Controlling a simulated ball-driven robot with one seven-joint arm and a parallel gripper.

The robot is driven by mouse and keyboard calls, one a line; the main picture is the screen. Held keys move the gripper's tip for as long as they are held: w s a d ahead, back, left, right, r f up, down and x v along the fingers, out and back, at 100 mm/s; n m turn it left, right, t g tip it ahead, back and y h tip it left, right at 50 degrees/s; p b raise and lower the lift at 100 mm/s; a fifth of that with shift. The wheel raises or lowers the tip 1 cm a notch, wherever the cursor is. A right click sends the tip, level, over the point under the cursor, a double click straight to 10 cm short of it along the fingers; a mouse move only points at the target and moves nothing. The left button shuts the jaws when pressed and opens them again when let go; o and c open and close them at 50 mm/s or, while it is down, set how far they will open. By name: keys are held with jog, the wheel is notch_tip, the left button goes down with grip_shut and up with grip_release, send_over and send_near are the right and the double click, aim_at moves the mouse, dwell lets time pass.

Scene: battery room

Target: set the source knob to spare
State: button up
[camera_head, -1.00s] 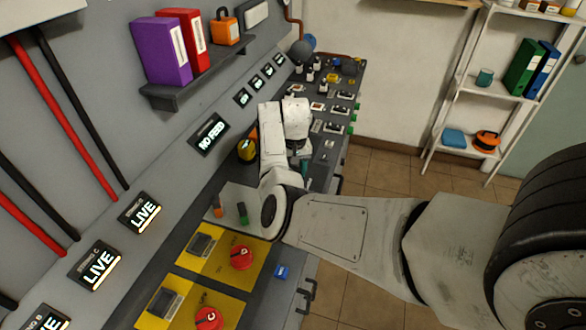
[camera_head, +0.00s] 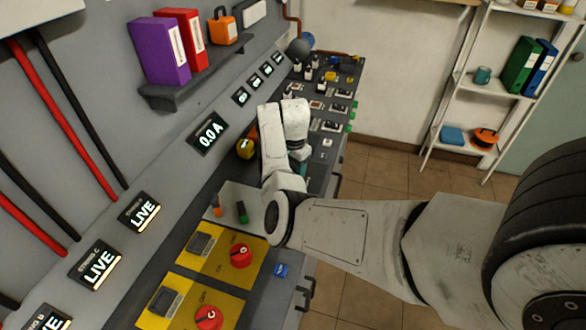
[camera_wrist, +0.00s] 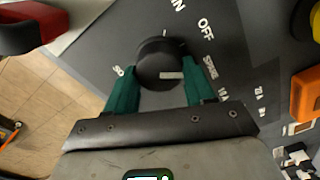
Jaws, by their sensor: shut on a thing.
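In the wrist view, the round black source knob (camera_wrist: 158,52) stands on a dark grey panel. Its white mark points right, toward the SPARE label (camera_wrist: 210,66). The OFF label (camera_wrist: 206,29) is above that, and a partly cut-off label ending in "IN" is at the top. My gripper (camera_wrist: 161,80) has its green fingers on either side of the knob, shut on it. In the head view my arm hides the knob and fingers. A wall display (camera_head: 208,134) reads 0.0 A.
In the wrist view a red part (camera_wrist: 36,27) is at upper left and an orange block (camera_wrist: 305,95) at right. In the head view, yellow plates with red knobs (camera_head: 240,255) sit nearer, and a shelf with binders (camera_head: 160,50) overhangs the console.

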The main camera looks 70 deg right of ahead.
jog(key=shift+m, duration=1)
jog(key=o, duration=1)
jog(key=shift+o, duration=0.2)
jog(key=shift+r, duration=0.1)
notch_tip(320, 180, up, 11)
jog(key=b, duration=0.1)
jog(key=shift+s+f, duration=0.15)
jog(key=shift+f, duration=0.05)
jog(key=shift+a, duration=0.1)
